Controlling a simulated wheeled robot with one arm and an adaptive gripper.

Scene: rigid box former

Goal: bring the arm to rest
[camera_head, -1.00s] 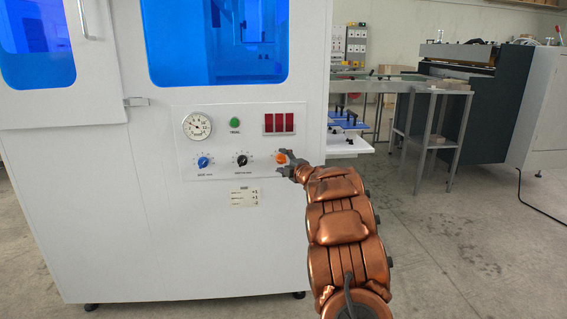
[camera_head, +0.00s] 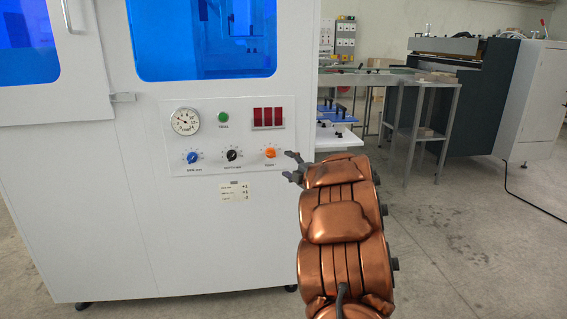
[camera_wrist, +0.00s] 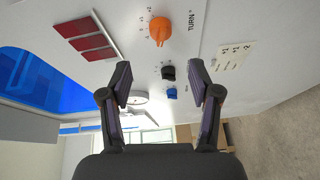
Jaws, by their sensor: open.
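My copper-coloured arm reaches up from the lower right in the head view. My gripper (camera_head: 292,167) is just right of the control panel, with nothing visible between its fingers. In the wrist view my gripper (camera_wrist: 160,84) shows two dark fingers spread apart and empty. The nearest control is the orange knob (camera_head: 269,153), which also shows clear of the fingers in the wrist view (camera_wrist: 159,30). The black knob (camera_head: 232,155) and the blue knob (camera_head: 193,158) sit to its left on the panel.
The white machine (camera_head: 90,210) with blue windows fills the left. Its panel also holds a round gauge (camera_head: 185,121), a green button (camera_head: 223,117) and red displays (camera_head: 268,117). A metal table (camera_head: 420,115) and a dark machine (camera_head: 455,110) stand behind right.

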